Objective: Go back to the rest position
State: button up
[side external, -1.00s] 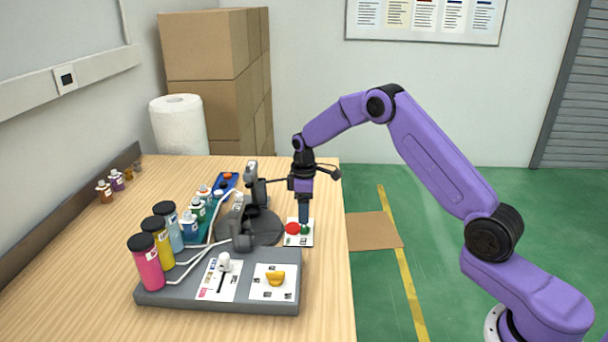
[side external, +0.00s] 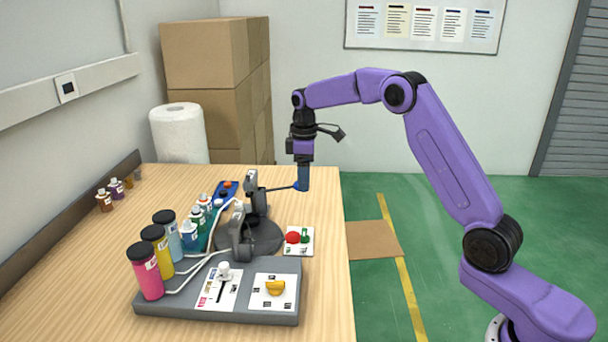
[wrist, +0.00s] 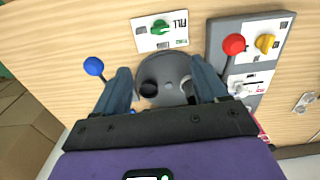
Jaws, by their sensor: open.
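My purple arm holds my gripper (side external: 303,188) upright, pointing down, in the air above the right side of the table. It is apart from the white panel with a green knob (side external: 305,236), which lies below it. In the wrist view, the two fingers of my gripper (wrist: 162,82) are spread with nothing held between them. The dark round base (wrist: 163,72) shows between and beyond them. The panel's green knob (wrist: 160,27) is ahead of the fingers.
A blue ball-ended lever (wrist: 94,66) is close beside one finger. A red ball (side external: 293,237) is near the white panel. The grey console (side external: 180,310) carries pink, yellow and blue bottles (side external: 150,275). Cardboard boxes (side external: 210,60) and a paper roll (side external: 178,133) stand behind. Air above is free.

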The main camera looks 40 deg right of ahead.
jog(key=shift+a, duration=0.1)
jog(key=s+a+r+n, duration=0.1)
jog(key=s+a+r, duration=0.1)
jog(key=s+a, duration=0.55)
jog(key=s+a+r+n, duration=0.15)
jog(key=s+a, duration=0.35)
jog(key=s, duration=0.6)
jog(key=s+d+f, duration=0.1)
jog(key=s+d, duration=0.1)
jog(key=s, duration=1)
jog(key=s+d+f, duration=0.2)
jog(key=s, duration=1.1)
jog(key=shift+s+d+n, duration=0.15)
jog(key=shift+d+n, duration=0.15)
jog(key=shift+n, duration=0.15)
